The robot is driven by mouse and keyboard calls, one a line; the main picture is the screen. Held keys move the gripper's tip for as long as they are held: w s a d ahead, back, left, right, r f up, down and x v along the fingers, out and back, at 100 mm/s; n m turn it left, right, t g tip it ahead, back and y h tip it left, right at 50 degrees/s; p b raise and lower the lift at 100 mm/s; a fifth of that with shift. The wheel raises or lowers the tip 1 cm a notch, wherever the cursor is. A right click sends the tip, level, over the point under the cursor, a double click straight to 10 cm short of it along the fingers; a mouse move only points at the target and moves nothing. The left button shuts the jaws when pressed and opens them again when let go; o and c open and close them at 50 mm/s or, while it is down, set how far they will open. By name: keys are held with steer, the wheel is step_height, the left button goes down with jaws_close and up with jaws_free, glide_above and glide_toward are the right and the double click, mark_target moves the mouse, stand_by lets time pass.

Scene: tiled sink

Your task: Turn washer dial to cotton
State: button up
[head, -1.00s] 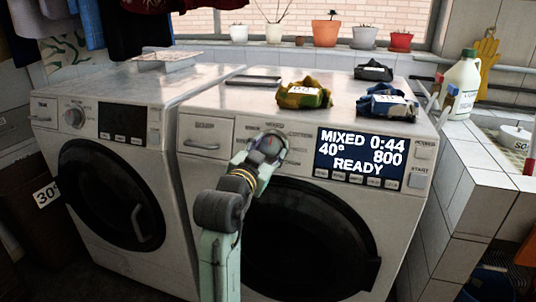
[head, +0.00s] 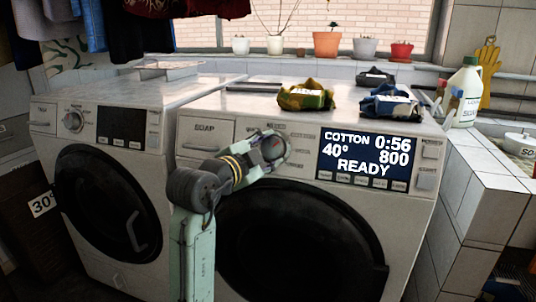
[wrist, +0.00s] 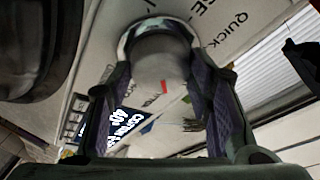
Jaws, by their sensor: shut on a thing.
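The right-hand washer (head: 205,165) has a lit display (head: 366,158) that reads COTTON, 0:56, 40°, 800 and READY. My gripper (head: 273,148) is at its control panel, left of the display. In the wrist view the round grey dial (wrist: 160,62) with a red mark sits between my two fingers, and my gripper is shut on it.
A second machine (head: 90,87) stands at the left. Potted plants (head: 327,43) line the sill. A white bottle (head: 464,95) stands at the right by the tiled sink. The washer's round door (head: 300,245) is below my arm.

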stand_by(0.4)
steer(key=o, duration=1.1)
steer(key=shift+o, duration=0.2)
steer(key=v, duration=1.2)
